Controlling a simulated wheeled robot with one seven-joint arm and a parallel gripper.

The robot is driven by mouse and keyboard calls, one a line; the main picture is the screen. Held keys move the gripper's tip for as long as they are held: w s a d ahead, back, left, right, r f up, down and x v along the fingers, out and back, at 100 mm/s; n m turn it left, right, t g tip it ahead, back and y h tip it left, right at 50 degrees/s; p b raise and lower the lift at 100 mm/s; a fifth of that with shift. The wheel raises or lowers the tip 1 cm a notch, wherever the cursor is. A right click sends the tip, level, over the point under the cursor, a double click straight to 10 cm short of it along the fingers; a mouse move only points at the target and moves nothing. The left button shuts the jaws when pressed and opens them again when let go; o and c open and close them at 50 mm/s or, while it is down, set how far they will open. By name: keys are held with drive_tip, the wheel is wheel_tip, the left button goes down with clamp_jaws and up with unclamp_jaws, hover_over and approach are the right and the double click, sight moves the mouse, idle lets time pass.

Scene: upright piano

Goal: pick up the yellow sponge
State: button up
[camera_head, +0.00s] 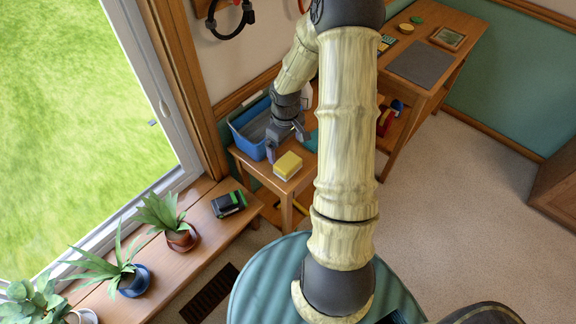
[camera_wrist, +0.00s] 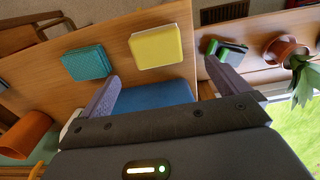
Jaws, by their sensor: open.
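The yellow sponge (camera_head: 288,165) lies on a small wooden table (camera_head: 262,172), near its front edge; its pale lower layer shows at the sides. In the wrist view the sponge (camera_wrist: 156,46) lies on the wood ahead of my gripper, in line with the space between the two fingers. My gripper (camera_head: 287,146) is open and empty, behind the sponge and near the blue bin. Its fingers (camera_wrist: 168,86) are spread wide in the wrist view and stand apart from the sponge.
A blue bin (camera_head: 240,128) stands at the table's back left. A teal sponge (camera_wrist: 86,62) lies beside the yellow one. Potted plants (camera_head: 178,236) and a black-and-green item (camera_head: 229,204) stand on the windowsill bench. An orange cylinder (camera_wrist: 26,134) shows at the wrist view's left.

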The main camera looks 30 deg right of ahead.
sight(288, 161)
wheel_tip(288, 161, down, 5)
idle(0.4)
drive_tip(key=shift+d+f, duration=0.15)
drive_tip(key=shift+f, duration=1.15)
drive_tip(key=shift+d+f, duration=0.1)
drive_tip(key=shift+f, duration=1.2)
drive_tip(key=c, duration=1)
drive_tip(key=shift+c, duration=0.2)
